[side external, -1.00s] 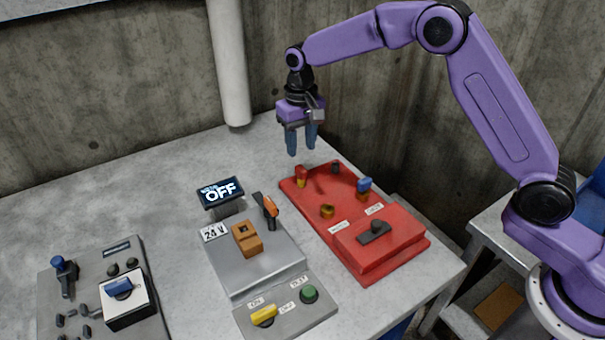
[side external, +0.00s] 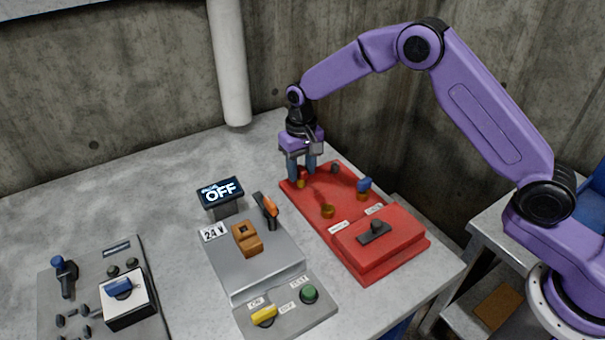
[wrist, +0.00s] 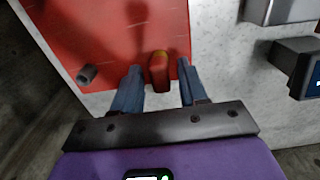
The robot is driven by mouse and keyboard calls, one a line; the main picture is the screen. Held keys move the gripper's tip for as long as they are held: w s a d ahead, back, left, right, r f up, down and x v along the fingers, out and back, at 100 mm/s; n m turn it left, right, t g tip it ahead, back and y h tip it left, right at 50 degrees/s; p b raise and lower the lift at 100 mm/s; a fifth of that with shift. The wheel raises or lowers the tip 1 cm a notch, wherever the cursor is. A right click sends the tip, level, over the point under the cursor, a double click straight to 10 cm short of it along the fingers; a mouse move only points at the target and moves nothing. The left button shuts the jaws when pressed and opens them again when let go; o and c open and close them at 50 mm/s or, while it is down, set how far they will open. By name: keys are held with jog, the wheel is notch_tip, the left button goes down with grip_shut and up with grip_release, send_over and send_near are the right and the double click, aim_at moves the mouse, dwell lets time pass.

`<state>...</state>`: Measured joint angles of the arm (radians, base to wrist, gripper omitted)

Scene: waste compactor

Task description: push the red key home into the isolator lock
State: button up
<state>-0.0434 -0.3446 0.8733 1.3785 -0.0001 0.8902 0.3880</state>
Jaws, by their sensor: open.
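The red key (wrist: 158,76) stands at the far-left end of the red panel (side external: 345,213). In the side view only part of the red key (side external: 301,174) shows, beside my fingers. My gripper (wrist: 160,80) is open, with one blue finger on each side of the key. Gaps show between the key and both fingers in the wrist view. In the side view my gripper (side external: 302,176) is low over that end of the panel. I cannot tell which fixture is the isolator lock; a brass-coloured round socket (side external: 327,211) sits mid-panel, empty.
A blue key (side external: 364,185) stands at the panel's right edge, and a dark peg (wrist: 87,74) is near my gripper. A raised red box (side external: 380,243) carries a dark handle. The grey console (side external: 255,270) and OFF display (side external: 220,191) stand to the left.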

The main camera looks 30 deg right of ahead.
aim_at(301, 168)
grip_shut()
jog(key=shift+r, duration=2.55)
jog(key=s+r, duration=0.3)
jog(key=s, duration=0.8)
jog(key=shift+s+r, duration=0.25)
